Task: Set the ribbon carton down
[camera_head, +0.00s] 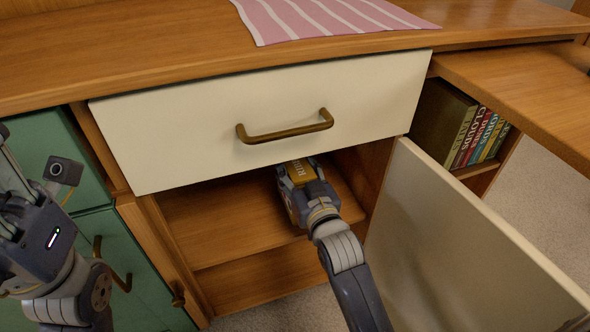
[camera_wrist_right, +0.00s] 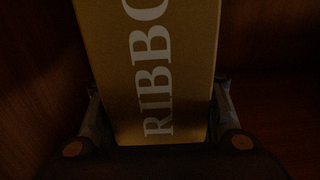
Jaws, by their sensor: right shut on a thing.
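The ribbon carton (camera_wrist_right: 150,60) is a yellow-brown box with large white letters reading "RIBBO", filling the middle of the right wrist view. My right gripper (camera_wrist_right: 158,112) has a finger on each side of it and is shut on it. In the head view the carton (camera_head: 299,172) shows only in part inside the open cabinet, under the drawer, with my right gripper (camera_head: 305,190) around its near end. Whether its underside touches the shelf cannot be told. My left gripper (camera_head: 20,180) is at the left edge, partly cut off, and its fingers are unclear.
The wooden cabinet shelf (camera_head: 215,220) is bare left of the carton. A cream drawer front (camera_head: 270,115) with a brass handle hangs above. An open cream door (camera_head: 450,250) stands right of my right arm. Books (camera_head: 475,135) sit in a side shelf.

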